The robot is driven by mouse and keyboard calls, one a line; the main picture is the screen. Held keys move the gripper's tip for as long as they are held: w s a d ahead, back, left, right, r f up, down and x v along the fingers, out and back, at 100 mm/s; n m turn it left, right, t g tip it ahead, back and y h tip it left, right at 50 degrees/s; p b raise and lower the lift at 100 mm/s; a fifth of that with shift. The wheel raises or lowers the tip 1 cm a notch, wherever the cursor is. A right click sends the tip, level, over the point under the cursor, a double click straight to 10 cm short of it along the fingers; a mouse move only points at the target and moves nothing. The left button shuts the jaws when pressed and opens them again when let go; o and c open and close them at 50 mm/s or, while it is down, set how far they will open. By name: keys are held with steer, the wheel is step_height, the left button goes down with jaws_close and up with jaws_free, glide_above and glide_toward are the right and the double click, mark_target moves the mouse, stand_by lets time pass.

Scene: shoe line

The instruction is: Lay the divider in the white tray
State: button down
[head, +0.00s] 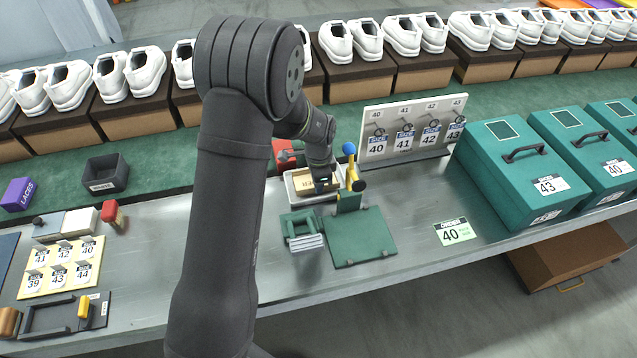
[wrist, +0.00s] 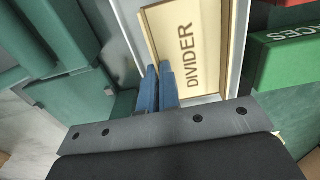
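The divider (head: 303,181) is a tan board marked DIVIDER, with a raised pale rim. It lies within the outline of the white tray (head: 291,190), near the table's middle. The wrist view shows the divider (wrist: 192,50) close up, beside the tray's pale wall (wrist: 236,50). My gripper (head: 325,184) is at the divider's right end in the head view. Its blue fingers (wrist: 159,72) are close together with the divider's edge between their tips in the wrist view. I cannot tell whether the divider touches the tray floor.
A green stand (head: 350,199) with coloured knobs and a green plate (head: 362,240) are beside the tray. A tag board (head: 412,112) stands behind, right of it. Teal boxes (head: 520,170) fill the right. A green lettered block (wrist: 285,65) is close by. Table around the order card (head: 455,232) is clear.

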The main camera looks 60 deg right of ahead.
steer(key=shift+f, duration=0.7)
steer(key=c, duration=2.1)
jaws_free()
steer(key=o, duration=0.5)
